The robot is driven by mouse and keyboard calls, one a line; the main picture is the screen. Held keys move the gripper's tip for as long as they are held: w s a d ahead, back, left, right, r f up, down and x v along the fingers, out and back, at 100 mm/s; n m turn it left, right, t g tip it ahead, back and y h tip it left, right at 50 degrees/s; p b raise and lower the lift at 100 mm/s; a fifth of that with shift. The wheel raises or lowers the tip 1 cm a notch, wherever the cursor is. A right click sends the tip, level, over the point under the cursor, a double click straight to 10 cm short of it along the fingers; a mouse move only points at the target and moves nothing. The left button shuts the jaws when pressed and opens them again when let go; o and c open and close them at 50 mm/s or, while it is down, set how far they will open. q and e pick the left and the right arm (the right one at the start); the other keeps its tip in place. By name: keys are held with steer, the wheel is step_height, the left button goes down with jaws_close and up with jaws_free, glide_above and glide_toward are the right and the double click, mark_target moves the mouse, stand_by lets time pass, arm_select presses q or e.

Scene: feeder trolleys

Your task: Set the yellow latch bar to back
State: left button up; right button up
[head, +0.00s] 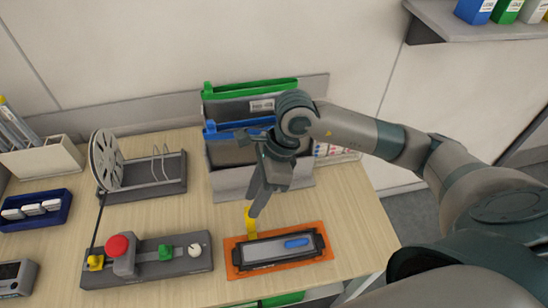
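A yellow piece, which looks like the latch bar (250,224), stands up at the left end of a dark-framed grey unit (266,250) on an orange plate (240,272). My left gripper is not in view.
A grey control box (180,268) with a red button (118,246) stands left of the orange plate. A reel stand (150,190) and a blue tray (36,222) are farther left. Bare wood lies right of the plate.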

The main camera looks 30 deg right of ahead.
steer(key=b+v, duration=0.3)
steer(key=v, duration=1.2)
steer(key=shift+b, duration=0.4)
steer(key=shift+s, duration=0.15)
